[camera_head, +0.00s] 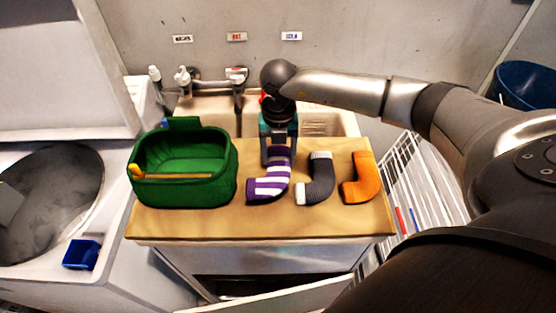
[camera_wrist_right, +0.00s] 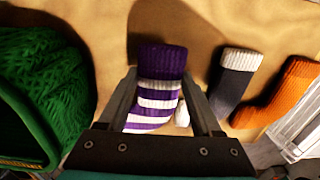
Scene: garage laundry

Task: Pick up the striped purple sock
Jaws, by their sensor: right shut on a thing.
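The purple and white striped sock (camera_head: 268,186) lies on the wooden counter, between the green basket and a grey sock. My right gripper (camera_head: 280,158) comes down from above onto the cuff end of the striped sock and is shut on it. In the right wrist view the striped sock (camera_wrist_right: 158,88) sits between the two fingers, with its purple cuff beyond the fingertips. The sock seems to be at the counter, and I cannot tell whether it is lifted. My left gripper is in neither view.
The green basket (camera_head: 150,190) stands left of the sock. A grey sock (camera_head: 319,180) with a white toe and an orange sock (camera_head: 359,180) lie to the right. A sink (camera_head: 215,112) with taps is behind the wooden counter (camera_head: 300,222). A white wire rack (camera_head: 425,185) is at the right.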

